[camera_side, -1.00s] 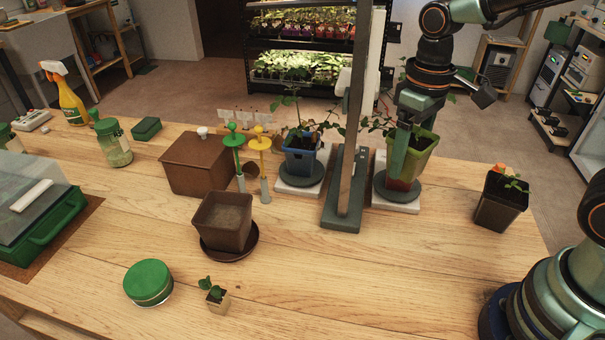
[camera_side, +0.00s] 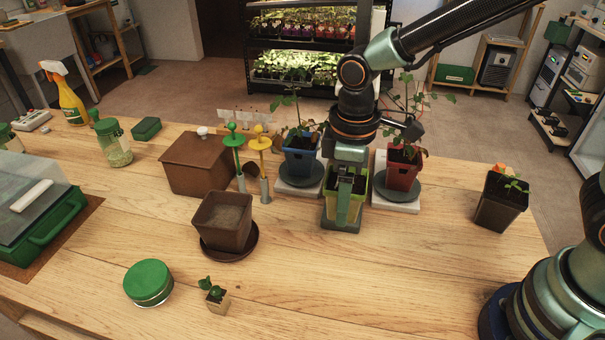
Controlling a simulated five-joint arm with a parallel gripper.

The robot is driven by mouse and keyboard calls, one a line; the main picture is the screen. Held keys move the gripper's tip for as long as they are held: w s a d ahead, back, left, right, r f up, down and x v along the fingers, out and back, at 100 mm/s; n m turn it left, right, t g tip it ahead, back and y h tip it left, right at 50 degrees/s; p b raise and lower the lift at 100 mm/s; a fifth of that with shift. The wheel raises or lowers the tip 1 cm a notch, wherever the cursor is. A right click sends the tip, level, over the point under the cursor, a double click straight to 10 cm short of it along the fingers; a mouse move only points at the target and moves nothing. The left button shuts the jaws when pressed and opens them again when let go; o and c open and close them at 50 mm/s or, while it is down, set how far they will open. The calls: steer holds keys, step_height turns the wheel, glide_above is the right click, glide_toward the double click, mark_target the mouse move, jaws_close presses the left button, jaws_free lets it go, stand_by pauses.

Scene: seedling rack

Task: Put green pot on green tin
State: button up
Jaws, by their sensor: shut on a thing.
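The green pot (camera_side: 357,206) is yellow-green with dark soil and is in the middle of the side view. My gripper (camera_side: 344,198) is shut on it, and a finger covers much of its near face. The pot is left of the red pot, apart from it. The gap between the held pot and what is below is hard to judge. The green tin (camera_side: 149,280) is round with a green lid and stands at the front left of the table. Its top is bare, and my gripper is well to the right of it and farther back.
A brown pot on a saucer (camera_side: 223,222) stands between tin and gripper. A small seedling (camera_side: 216,297) is right of the tin. Blue (camera_side: 301,162) and red (camera_side: 401,176) potted plants flank my gripper. Green and yellow stakes (camera_side: 260,150) stand left. The front middle is clear.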

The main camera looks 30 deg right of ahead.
step_height(320, 180, down, 12)
steer(key=shift+r, duration=0.1)
stand_by(0.4)
steer(key=o, duration=1.3)
steer(key=shift+f, duration=0.2)
steer(key=shift+r, duration=0.15)
step_height(320, 180, up, 12)
